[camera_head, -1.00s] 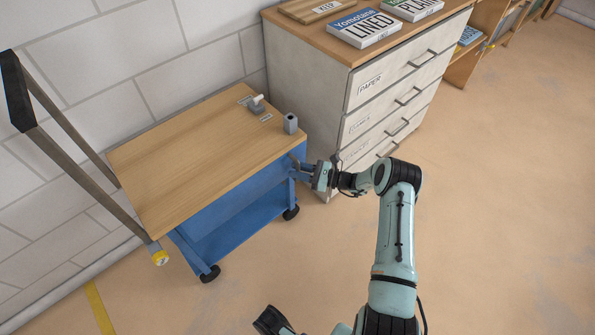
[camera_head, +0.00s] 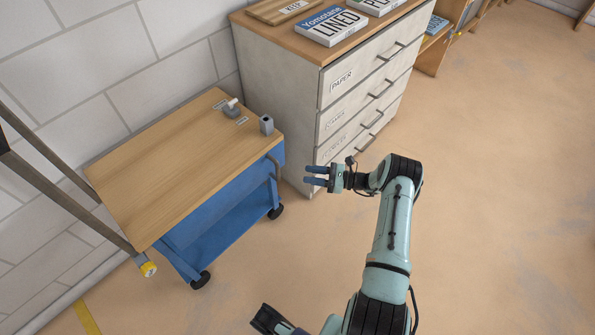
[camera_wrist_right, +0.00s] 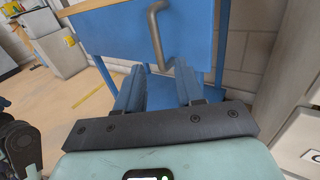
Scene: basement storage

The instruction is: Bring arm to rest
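My right arm (camera_head: 388,235) reaches up from the bottom of the head view. Its gripper (camera_head: 314,176) points left, with two blue fingers apart and nothing between them. In the right wrist view the open fingers (camera_wrist_right: 160,85) point toward the bent metal handle (camera_wrist_right: 157,35) on the blue end of a cart.
The cart's wooden top (camera_head: 180,165) carries a small grey holder (camera_head: 266,125) and a grey piece with a white peg (camera_head: 232,108). A drawer cabinet (camera_head: 290,110) with paper packs stands beyond the gripper. Open floor (camera_head: 500,200) lies to the right.

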